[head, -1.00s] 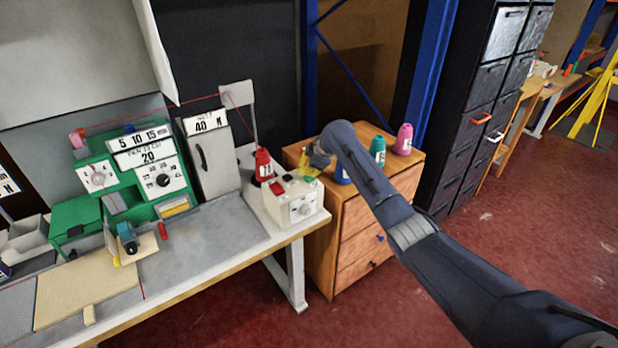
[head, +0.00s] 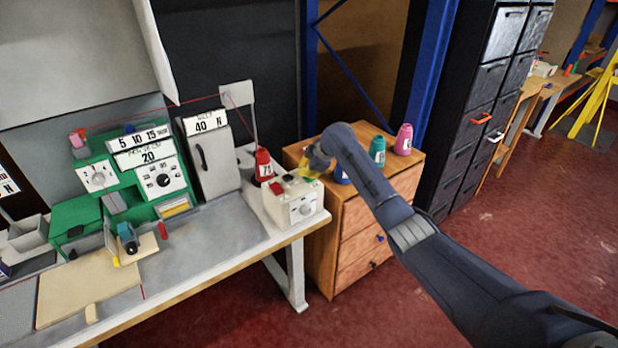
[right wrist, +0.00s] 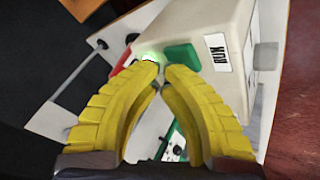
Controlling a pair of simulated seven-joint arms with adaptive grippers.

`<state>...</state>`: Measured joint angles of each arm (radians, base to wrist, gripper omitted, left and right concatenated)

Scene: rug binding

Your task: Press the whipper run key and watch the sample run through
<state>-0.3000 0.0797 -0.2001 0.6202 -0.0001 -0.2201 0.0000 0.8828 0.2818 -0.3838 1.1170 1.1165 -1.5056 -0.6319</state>
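The white control box (head: 283,210) stands at the right end of the bench, with a red key (head: 277,188) and a dial on it. In the right wrist view the box (right wrist: 205,20) carries a RUN label (right wrist: 217,52) beside a green key (right wrist: 182,57). A small light (right wrist: 150,57) glows next to the key. My right gripper (right wrist: 163,69) has yellow fingers, drawn together and empty, with tips right at the green key; contact is unclear. The green machine (head: 92,203) stands left on the bench, and a beige sample piece (head: 65,297) lies in front. My left gripper is out of view.
A red bottle (head: 263,166) stands behind the box. A wooden drawer unit (head: 345,235) with several bottles is right of the bench. A red thread (head: 150,115) runs above the machine to an upright post (head: 240,95). The grey bench top (head: 215,235) is mostly clear.

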